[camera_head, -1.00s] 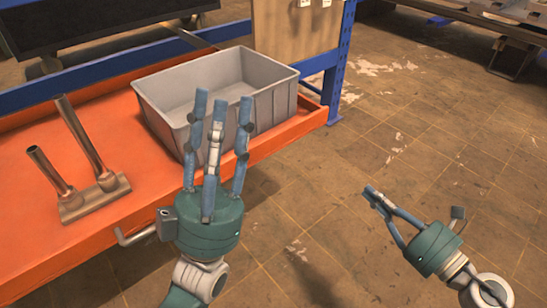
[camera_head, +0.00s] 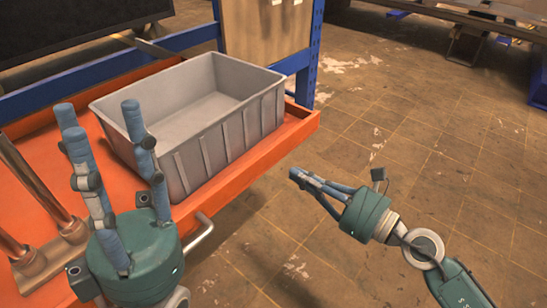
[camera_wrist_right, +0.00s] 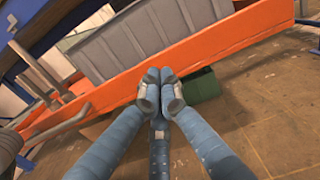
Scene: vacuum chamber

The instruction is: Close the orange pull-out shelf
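The orange pull-out shelf (camera_head: 232,180) extends out from the blue rack in the head view. Its front edge also crosses the right wrist view (camera_wrist_right: 225,38). A metal handle (camera_head: 200,234) sticks out from its front edge, partly hidden by my left gripper. My left gripper (camera_head: 98,112) points up with its fingers spread, in front of the shelf and overlapping the box in the picture. Nothing is seen between its fingers. My right gripper (camera_head: 297,176) is out over the floor, right of the shelf. In the wrist view its fingertips (camera_wrist_right: 161,82) meet with nothing visible between them.
A grey box (camera_head: 207,120) sits on the shelf. A part with copper pipes (camera_head: 40,260) stands at the left of the shelf. The blue rack post (camera_head: 309,60) rises behind its right end. A green object (camera_wrist_right: 203,85) lies below the shelf. Open floor is at the right.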

